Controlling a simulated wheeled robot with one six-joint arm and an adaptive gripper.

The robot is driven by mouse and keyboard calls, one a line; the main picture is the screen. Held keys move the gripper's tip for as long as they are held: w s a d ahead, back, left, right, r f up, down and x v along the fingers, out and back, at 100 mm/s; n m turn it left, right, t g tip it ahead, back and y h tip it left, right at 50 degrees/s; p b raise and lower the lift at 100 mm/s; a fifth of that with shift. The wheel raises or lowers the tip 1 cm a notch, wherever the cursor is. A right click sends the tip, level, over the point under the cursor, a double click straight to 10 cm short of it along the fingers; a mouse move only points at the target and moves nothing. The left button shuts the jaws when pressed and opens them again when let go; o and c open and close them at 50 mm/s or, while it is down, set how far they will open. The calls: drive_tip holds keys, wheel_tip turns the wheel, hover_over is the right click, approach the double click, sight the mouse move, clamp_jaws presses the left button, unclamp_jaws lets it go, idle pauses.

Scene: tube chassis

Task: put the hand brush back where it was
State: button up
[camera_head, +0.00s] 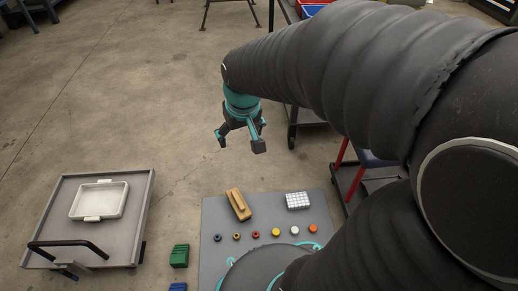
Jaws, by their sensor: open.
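A tan wooden piece (238,204), which looks like the hand brush, lies slanted on a grey panel (211,240). Its bristles cannot be made out. My gripper (240,143) hangs above and beyond the panel, over the concrete floor in the picture. Its fingers are spread and nothing is between them. It is apart from the wooden piece.
A white gridded block (298,201) and a row of several small coloured round pieces (276,232) share the panel. A grey cart (135,205) with a white tray (122,203) stands left. A green block (180,256) lies between. A red-framed cart (347,170) is right.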

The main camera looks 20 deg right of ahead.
drive_tip(key=s+r+t, duration=0.2)
drive_tip(key=s+r, duration=0.4)
drive_tip(key=s, duration=0.6)
drive_tip(key=shift+s, duration=0.25)
drive_tip(key=shift+a, duration=0.1)
